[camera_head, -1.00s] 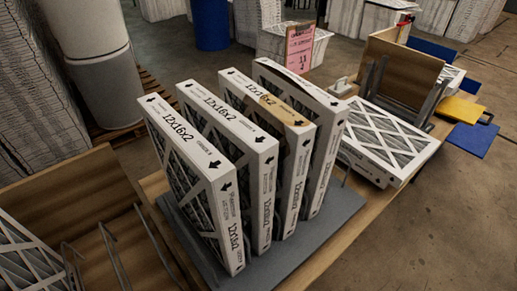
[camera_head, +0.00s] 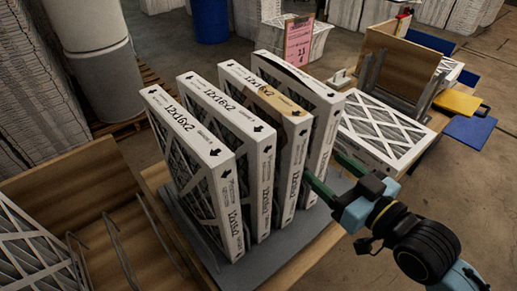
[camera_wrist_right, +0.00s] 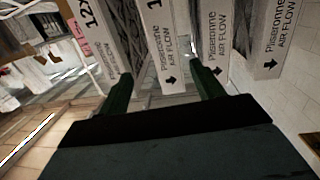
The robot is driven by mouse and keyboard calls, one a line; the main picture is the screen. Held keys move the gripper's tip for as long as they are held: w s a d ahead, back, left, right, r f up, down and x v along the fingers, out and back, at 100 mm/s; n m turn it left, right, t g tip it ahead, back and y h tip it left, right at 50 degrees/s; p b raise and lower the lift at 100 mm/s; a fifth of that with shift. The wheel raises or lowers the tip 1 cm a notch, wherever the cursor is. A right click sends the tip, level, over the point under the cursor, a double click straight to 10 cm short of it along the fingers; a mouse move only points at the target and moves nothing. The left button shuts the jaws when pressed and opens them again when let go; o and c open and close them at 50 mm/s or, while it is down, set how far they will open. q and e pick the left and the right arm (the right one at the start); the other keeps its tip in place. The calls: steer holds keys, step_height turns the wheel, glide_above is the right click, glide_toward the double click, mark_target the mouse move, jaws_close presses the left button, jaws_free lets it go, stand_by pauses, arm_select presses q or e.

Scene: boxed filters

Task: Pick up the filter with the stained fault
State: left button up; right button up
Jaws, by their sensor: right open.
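Several white-framed filters stand upright in a row on a grey base. The stained filter (camera_head: 272,97), third from the left, has a brown patch on its top edge and front corner. My right gripper (camera_head: 325,172) is open at the near edges of the two right-hand filters. In the right wrist view its fingers (camera_wrist_right: 162,86) point at the row, with one filter edge (camera_wrist_right: 160,40) seen between them. I cannot tell whether they touch it. My left gripper is out of view.
The grey base (camera_head: 268,262) lies on a wooden table. A flat filter (camera_head: 388,135) and a wooden rack (camera_head: 405,65) are to the right. A wooden tray with wire dividers and a filter (camera_head: 28,250) is at the left. A pink sign (camera_head: 299,43) stands behind.

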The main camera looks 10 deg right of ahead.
mark_target(301, 139)
steer(key=shift+t+y, duration=0.3)
steer(key=shift+y, duration=0.2)
steer(key=w+a+r, duration=0.1)
steer(key=w, duration=0.1)
steer(key=w+a+r, duration=0.1)
steer(key=w+a, duration=0.1)
steer(key=w+a+p, duration=0.1)
steer(key=w, duration=0.1)
steer(key=shift+a+r, duration=0.2)
steer(key=shift+r, duration=0.2)
steer(key=shift+n, duration=0.3)
steer(key=shift+f+p+x, duration=0.2)
steer(key=shift+x, duration=1.25)
steer(key=shift+f+p+x, duration=0.2)
steer(key=shift+x, duration=1.3)
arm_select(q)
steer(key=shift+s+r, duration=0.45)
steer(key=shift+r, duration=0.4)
arm_select(e)
steer(key=shift+d, duration=0.1)
jaws_close()
